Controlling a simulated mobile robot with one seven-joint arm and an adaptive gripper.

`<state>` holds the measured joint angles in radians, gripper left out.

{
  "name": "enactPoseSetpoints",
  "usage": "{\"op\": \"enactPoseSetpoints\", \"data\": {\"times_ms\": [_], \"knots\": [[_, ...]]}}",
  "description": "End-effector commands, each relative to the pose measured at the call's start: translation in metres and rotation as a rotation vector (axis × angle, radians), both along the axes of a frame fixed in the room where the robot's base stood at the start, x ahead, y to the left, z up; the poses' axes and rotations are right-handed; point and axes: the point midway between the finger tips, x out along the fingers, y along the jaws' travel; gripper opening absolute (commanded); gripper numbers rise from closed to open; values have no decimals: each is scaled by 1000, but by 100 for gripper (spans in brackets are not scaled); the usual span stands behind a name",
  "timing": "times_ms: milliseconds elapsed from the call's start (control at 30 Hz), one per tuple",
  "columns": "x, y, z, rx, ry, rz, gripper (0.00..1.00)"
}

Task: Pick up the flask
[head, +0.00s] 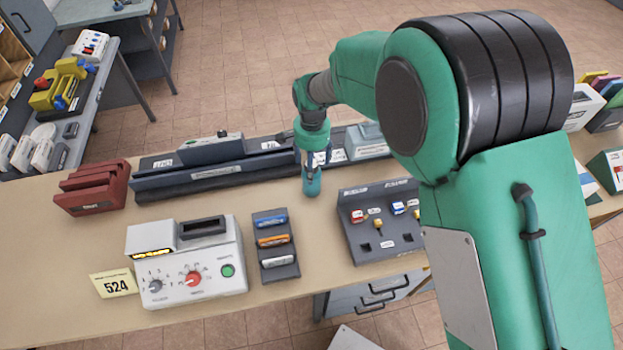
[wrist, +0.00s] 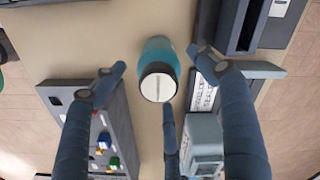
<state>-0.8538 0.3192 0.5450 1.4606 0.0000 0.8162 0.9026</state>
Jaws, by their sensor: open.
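The flask (wrist: 157,57) is a teal cylinder with a black-rimmed pale cap (wrist: 158,87), seen from above in the wrist view. In the head view its teal body (head: 312,184) shows below my gripper (head: 311,158), in front of the long dark rack. My gripper (wrist: 158,80) is open, with its blue-grey fingers spread around the flask's top. Gaps show between the side fingers and the flask. The middle finger's tip lies close below the cap in the picture; I cannot tell whether it touches. My arm hides part of the table in the head view.
A dark long rack (head: 205,180) stands behind the flask. A panel with coloured keys (head: 350,235) is at its front right, and a slotted holder (head: 281,268) at its front left. A control box (head: 160,284) stands farther left. Bare tabletop (head: 300,215) lies in front of the flask.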

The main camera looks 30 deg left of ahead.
Motion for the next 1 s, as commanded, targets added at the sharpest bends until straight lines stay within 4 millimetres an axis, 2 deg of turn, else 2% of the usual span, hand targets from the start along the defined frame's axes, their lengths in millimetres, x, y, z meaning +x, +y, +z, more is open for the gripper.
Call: {"op": "enactPoseSetpoints", "data": {"times_ms": [267, 700, 1000], "knots": [[-1, 0, -5, -1, 1, 0, 73], [-2, 0, -49, -1, 1, 0, 73], [-2, 0, -52, 0, 0, 0, 73]]}}
